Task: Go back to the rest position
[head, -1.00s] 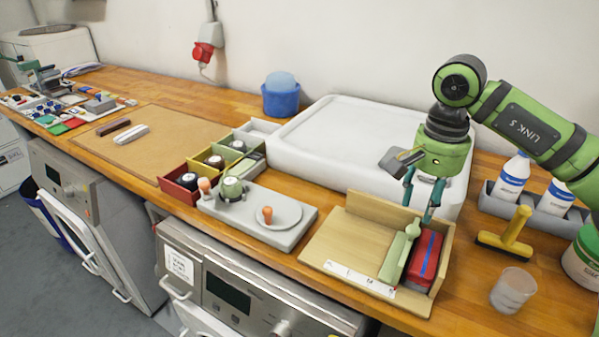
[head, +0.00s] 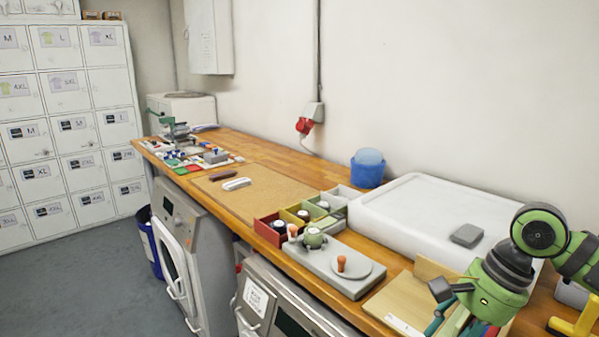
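My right gripper (head: 455,327) is at the bottom right of the head view, over the wooden tray (head: 396,303). Its teal fingers are apart, with a pale green bar visible between or behind them; I see nothing clearly held. The fingertips are partly cut off by the picture's lower edge. A red box (head: 491,331) in the tray is mostly hidden by the gripper and the edge. My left gripper is not in view.
A white raised slab (head: 400,206) with a grey block (head: 467,235) lies behind the gripper. Left of the tray are a grey plate (head: 325,283), small colored bins (head: 268,234) and a brown mat (head: 284,186). A yellow-handled tool (head: 583,322) stands right.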

